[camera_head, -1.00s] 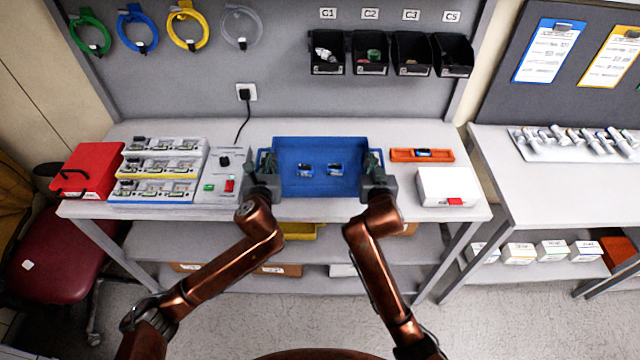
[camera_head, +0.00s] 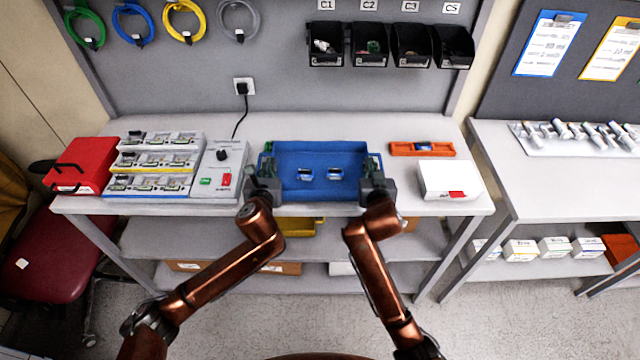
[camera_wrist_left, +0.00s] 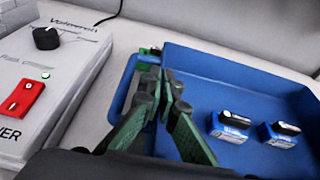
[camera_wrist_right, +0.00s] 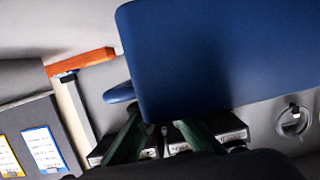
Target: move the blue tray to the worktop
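The blue tray (camera_head: 318,190) is at the middle of the white worktop (camera_head: 400,205), near its front edge. Two small blue-and-white items (camera_head: 305,174) (camera_head: 335,174) lie in it; they also show in the left wrist view (camera_wrist_left: 230,126). My left gripper (camera_head: 266,172) is at the tray's left side, its fingers close together at the handle (camera_wrist_left: 122,88). My right gripper (camera_head: 372,172) is at the right side. In the right wrist view the tray (camera_wrist_right: 220,60) hides the right fingertips. I cannot tell whether the tray touches the worktop.
A control box (camera_head: 220,168), a component rack (camera_head: 155,165) and a red case (camera_head: 82,166) stand left of the tray. An orange tray (camera_head: 422,149) and a white box (camera_head: 450,180) stand to the right. Black bins (camera_head: 370,45) hang above. A narrow strip of worktop behind the tray is clear.

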